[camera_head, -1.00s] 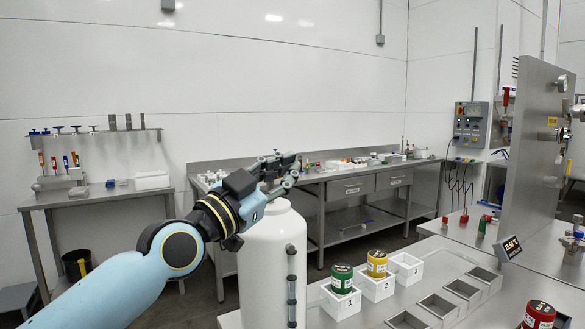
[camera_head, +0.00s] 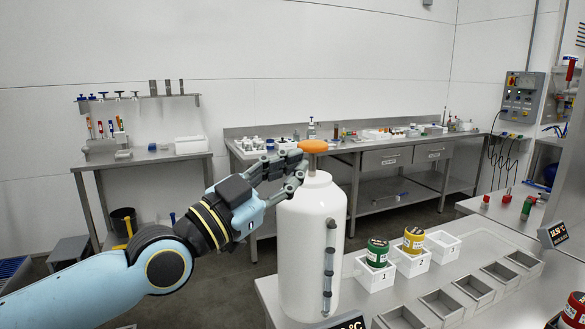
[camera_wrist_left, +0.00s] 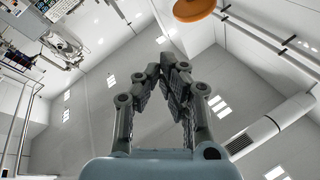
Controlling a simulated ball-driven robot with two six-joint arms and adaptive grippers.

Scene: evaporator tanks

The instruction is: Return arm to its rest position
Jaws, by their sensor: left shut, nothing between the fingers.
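My left arm comes in from the left in the head view. Its gripper (camera_head: 297,172) is shut and empty, beside the neck of a white tank and just left of an orange knob (camera_head: 314,146). The white tank (camera_head: 311,240) stands upright with the knob on a stem at its top. In the left wrist view the fingertips (camera_wrist_left: 172,62) come together with nothing between them. The orange knob (camera_wrist_left: 193,8) shows at the top edge there, apart from the fingers. I cannot tell whether the gripper touches the tank. My right gripper is not in view.
Right of the tank, a steel worktop (camera_head: 440,278) holds white boxes, with a green-lidded jar (camera_head: 377,253) and a yellow-lidded jar (camera_head: 413,240) in two of them. A steel bench (camera_head: 381,145) stands behind.

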